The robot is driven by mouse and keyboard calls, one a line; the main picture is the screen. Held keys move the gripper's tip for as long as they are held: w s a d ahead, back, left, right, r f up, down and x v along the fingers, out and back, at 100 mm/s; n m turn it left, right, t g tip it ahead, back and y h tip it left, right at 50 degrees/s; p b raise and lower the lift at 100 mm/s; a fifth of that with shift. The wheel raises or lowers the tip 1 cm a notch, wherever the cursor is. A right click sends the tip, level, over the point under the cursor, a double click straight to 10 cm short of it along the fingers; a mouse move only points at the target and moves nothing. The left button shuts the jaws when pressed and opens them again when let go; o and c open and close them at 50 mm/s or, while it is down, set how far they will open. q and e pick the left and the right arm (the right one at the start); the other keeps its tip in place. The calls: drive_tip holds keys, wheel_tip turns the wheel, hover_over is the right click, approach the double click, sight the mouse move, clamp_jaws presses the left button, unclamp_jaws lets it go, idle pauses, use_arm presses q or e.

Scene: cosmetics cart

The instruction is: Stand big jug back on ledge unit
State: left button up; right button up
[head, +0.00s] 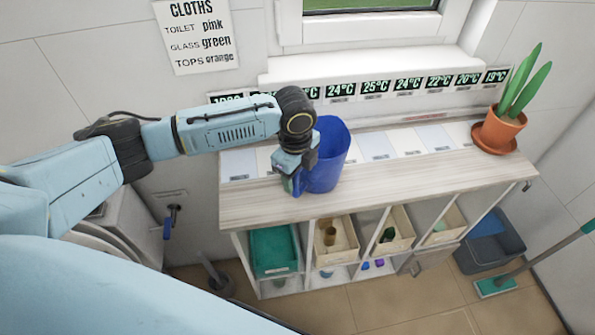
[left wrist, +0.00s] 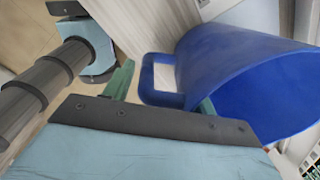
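The big blue jug (head: 331,157) is upright, open end up, at the left part of the ledge unit's pale wooden top (head: 420,172). Its base appears to be on the top, near the front edge. My left gripper (head: 291,183) is at the jug's left side, by the handle. In the left wrist view, the jug (left wrist: 235,85) fills the right side. The green fingers of my left gripper (left wrist: 164,95) are apart, with the handle (left wrist: 149,78) between them and a visible gap on one side. My right gripper does not show in the head view.
A potted plant (head: 499,131) stands at the ledge's right end. Temperature labels line the wall behind. Cubbies below hold a green bin (head: 274,250) and beige bins. A dark bin (head: 490,250) and a mop (head: 496,287) are on the floor at right. The ledge between jug and plant is clear.

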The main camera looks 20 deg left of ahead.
use_arm(q)
drive_tip(key=shift+o, duration=0.8)
drive_tip(key=r, duration=1.2)
drive_tip(key=shift+s+r, duration=0.15)
drive_tip(key=shift+s, duration=0.1)
